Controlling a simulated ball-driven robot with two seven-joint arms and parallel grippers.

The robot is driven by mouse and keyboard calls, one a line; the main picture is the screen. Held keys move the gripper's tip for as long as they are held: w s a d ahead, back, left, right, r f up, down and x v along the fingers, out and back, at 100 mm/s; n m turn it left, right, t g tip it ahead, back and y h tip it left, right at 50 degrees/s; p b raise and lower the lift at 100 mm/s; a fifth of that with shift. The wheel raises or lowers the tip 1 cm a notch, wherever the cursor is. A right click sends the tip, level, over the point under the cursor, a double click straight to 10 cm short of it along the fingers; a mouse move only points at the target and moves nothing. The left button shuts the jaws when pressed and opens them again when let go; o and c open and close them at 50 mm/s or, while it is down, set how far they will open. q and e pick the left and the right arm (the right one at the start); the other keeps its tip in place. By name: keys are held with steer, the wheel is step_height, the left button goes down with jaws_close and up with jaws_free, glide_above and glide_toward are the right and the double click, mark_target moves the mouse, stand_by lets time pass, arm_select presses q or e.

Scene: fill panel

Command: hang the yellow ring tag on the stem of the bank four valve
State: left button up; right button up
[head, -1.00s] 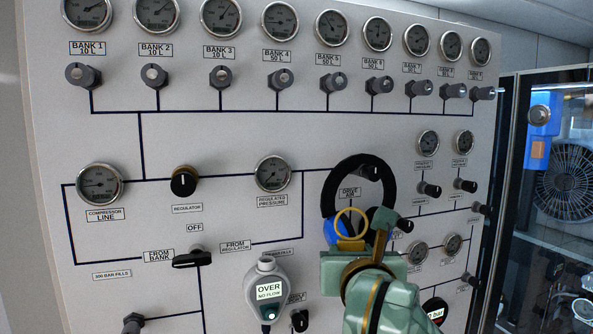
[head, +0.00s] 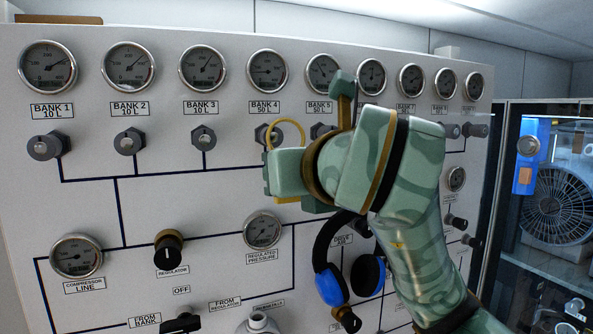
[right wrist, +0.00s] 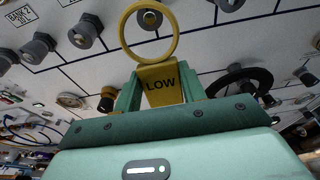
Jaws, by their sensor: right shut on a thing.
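The yellow ring tag shows its ring (head: 286,120) in the head view. In the right wrist view its ring (right wrist: 126,42) stands above a plate marked LOW. My right gripper (head: 285,178) is shut on that plate, and its fingers flank it in the right wrist view (right wrist: 161,92). The bank four valve (head: 262,133) is on the panel below the BANK 4 label, partly covered by the ring. In the right wrist view a valve stem (right wrist: 150,18), seemingly the same one, shows through the ring. I cannot tell whether the ring is around it or in front. My left gripper is out of view.
The bank three valve (head: 203,139) is to the left, and the bank five valve (head: 320,130) is close on the right. Gauges line the panel above. A black and blue headset (head: 325,252) hangs below my right arm, which covers part of the panel's right side.

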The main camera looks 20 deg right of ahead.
steer(key=r+x, duration=0.1)
steer(key=x, duration=0.8)
stand_by(0.5)
steer(key=shift+w, duration=0.1)
stand_by(0.5)
steer(key=o, duration=1.1)
steer(key=b+v, duration=0.2)
steer(key=v, duration=1.4)
